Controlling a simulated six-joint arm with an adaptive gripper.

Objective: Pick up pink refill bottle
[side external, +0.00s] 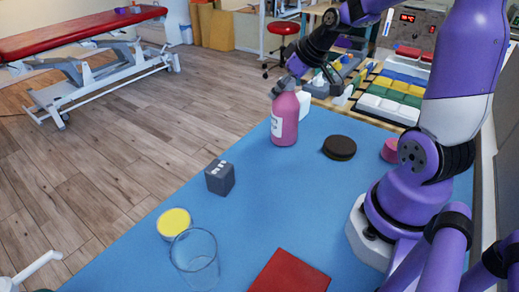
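The pink refill bottle (284,122) stands upright on the blue table top (275,180), near its far edge. It has a white label on its front left. My gripper (284,86) is at the top of the bottle, with its dark grey fingers overlapping the bottle's neck and cap in this view. The cap is mostly hidden. I cannot tell whether the fingers press on the neck or are only beside it.
A dark round disc (339,147) and a pink cylinder (390,150) lie right of the bottle. A grey box (219,177), yellow-topped tub (174,222), clear glass (195,262) and red item (289,273) are nearer. Coloured blocks (397,94) fill the back right.

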